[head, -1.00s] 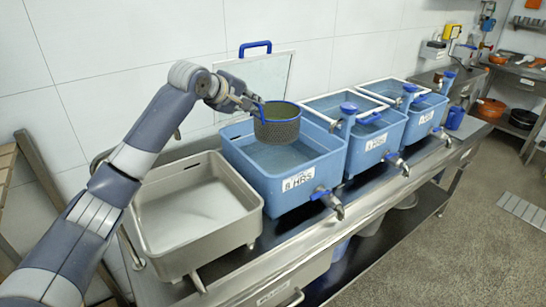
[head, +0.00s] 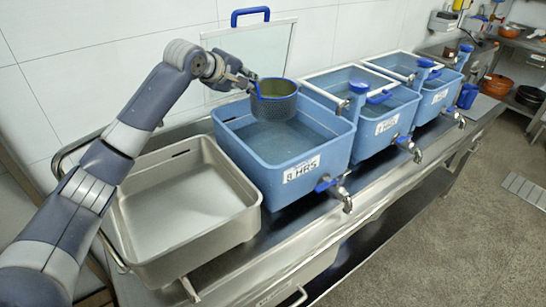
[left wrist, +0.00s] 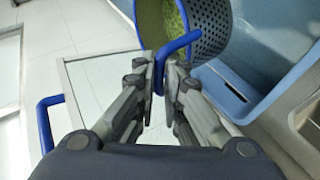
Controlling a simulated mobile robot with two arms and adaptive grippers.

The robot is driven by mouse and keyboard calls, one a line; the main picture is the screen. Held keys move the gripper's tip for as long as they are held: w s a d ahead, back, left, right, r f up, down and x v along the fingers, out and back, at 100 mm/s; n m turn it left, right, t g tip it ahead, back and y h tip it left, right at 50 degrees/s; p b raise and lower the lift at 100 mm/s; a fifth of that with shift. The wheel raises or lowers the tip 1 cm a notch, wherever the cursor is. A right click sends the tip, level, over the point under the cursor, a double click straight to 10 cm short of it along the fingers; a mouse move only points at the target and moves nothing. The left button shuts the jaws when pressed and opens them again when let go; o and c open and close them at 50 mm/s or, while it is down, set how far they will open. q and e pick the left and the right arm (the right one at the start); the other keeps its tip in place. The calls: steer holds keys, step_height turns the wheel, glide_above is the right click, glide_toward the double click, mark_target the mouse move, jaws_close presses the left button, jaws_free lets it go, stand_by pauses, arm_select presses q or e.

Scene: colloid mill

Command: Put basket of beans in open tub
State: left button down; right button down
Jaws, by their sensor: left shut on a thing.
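A round mesh basket (head: 274,106) with a blue rim hangs over the nearest blue tub. Green beans (left wrist: 160,22) show inside it in the left wrist view, where the mesh wall (left wrist: 210,22) is also seen. My left gripper (head: 252,88) is shut on the basket's blue handle; its fingers (left wrist: 157,72) close around the handle in the left wrist view. The blue tub marked 8 HRS (head: 328,160) is open and holds water. The basket's bottom is low, around the tub's rim height; I cannot tell whether it touches the water. My right gripper is not in view.
A steel sink basin (head: 135,245) stands left of the tub. Two more blue tubs (head: 375,145) (head: 440,100) with white-framed lids stand to the right. A clear lid with a blue handle (head: 250,16) leans on the wall behind. Taps (head: 342,195) stick out in front.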

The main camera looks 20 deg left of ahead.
mark_target(253, 105)
arm_select(q)
steer(key=f, duration=0.7)
steer(key=shift+w+a+f, duration=0.1)
steer(key=shift+w+f, duration=0.1)
steer(key=shift+f, duration=0.15)
step_height(253, 105, down, 5)
steer(key=shift+r+p, duration=0.15)
steer(key=shift+p, duration=0.25)
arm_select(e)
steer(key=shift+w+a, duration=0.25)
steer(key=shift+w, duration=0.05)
arm_select(q)
steer(key=shift+f, duration=0.6)
steer(key=c, duration=1.8)
jaws_free()
steer(key=shift+f, duration=0.1)
steer(key=shift+o, duration=0.6)
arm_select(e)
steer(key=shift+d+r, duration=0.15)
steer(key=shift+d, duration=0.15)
